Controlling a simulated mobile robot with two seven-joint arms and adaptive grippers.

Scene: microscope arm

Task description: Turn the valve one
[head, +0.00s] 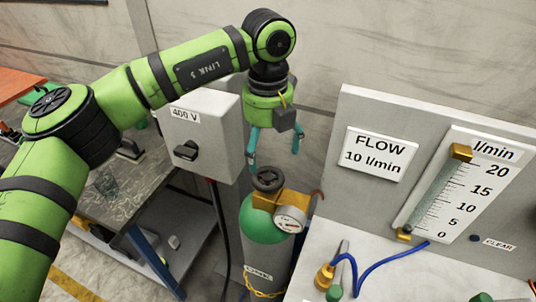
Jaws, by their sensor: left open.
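A dark round valve handwheel (267,179) sits on top of a brass valve body (265,199) on a gas cylinder with a green shoulder (262,222). A round pressure gauge (291,219) is fixed to the brass body at its right. My left gripper (274,158) points down just above the handwheel. Its teal fingers are spread apart, one to each side above the wheel, with nothing seen between them. I cannot tell whether a finger touches the wheel. My right gripper is not in view.
A grey box (215,132) marked 400 V with a black switch is left of the cylinder. At right, a panel carries a "FLOW 10 l/min" sign (375,155) and a flow scale (466,190). Blue tubing (380,266) crosses the white bench. A dark-topped table (120,185) is at left.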

